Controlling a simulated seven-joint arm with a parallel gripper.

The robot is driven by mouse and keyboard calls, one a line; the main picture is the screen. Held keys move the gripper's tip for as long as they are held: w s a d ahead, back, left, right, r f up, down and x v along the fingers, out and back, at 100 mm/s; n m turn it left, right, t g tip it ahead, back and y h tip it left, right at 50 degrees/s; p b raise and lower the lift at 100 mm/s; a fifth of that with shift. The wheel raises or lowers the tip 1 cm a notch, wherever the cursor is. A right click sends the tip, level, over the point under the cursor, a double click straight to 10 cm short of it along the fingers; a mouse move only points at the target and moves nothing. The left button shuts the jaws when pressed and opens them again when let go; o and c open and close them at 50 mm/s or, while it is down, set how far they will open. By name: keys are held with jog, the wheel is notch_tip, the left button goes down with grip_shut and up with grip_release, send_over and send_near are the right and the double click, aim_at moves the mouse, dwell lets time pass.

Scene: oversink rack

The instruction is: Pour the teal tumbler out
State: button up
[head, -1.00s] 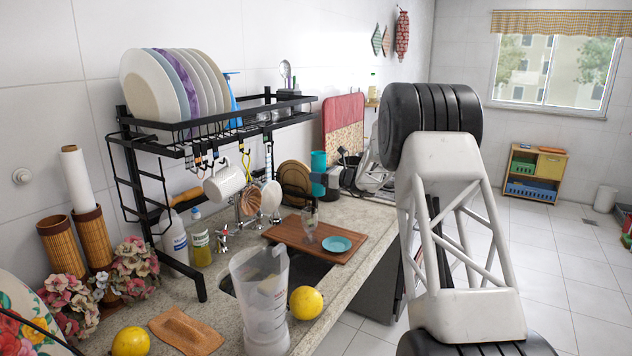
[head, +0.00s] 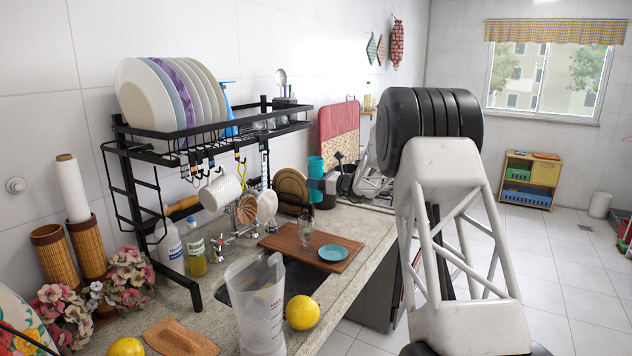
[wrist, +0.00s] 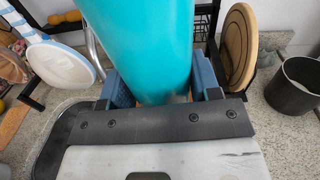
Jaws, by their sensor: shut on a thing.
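The teal tumbler (head: 315,164) is in my gripper (head: 319,184) beyond the wooden board in the head view. It looks about upright there and stands partly behind the gripper. In the wrist view the tumbler (wrist: 150,45) fills the top middle, between the two blue fingers of my gripper (wrist: 160,88), which are shut on it. Its mouth and any contents are hidden in the wrist view and too small to make out in the head view.
A wooden board (head: 285,240) holds a clear glass (head: 305,229) and a blue saucer (head: 333,252). The black rack (head: 200,137) carries plates and hanging mugs. A clear jug (head: 258,310) and a lemon (head: 303,312) stand in front. A dark pot (wrist: 297,85) is right in the wrist view.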

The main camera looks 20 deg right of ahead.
aim_at(316, 191)
jog(key=shift+s+a+f+n, duration=0.3)
jog(key=shift+s+a+n, duration=0.15)
jog(key=shift+n, duration=0.5)
jog(key=shift+s+a+f+n, duration=0.3)
jog(key=shift+s+n, duration=0.15)
jog(key=shift+n, duration=0.5)
jog(key=shift+w+d+f+n, duration=0.1)
jog(key=shift+w+d+n, duration=0.2)
jog(key=shift+n, duration=0.45)
jog(key=shift+w+d+f+n, duration=0.15)
jog(key=shift+w+n, duration=0.1)
jog(key=shift+n, duration=0.5)
jog(key=shift+w+d+f+n, duration=0.1)
jog(key=shift+w+d+n, duration=0.1)
jog(key=shift+n, duration=0.5)
jog(key=shift+w+d+f+n, duration=0.1)
jog(key=shift+w+n, duration=0.05)
jog(key=shift+n, duration=0.55)
jog(key=shift+w+d+f+n, duration=0.1)
jog(key=shift+f+n, duration=0.2)
jog(key=shift+n, duration=0.4)
jog(key=shift+w+d+f+n, duration=0.1)
jog(key=shift+f+n, duration=0.2)
jog(key=shift+n, duration=0.4)
jog(key=shift+s+a+f+n, duration=0.1)
jog(key=shift+f+n, duration=0.5)
jog(key=shift+n, duration=0.5)
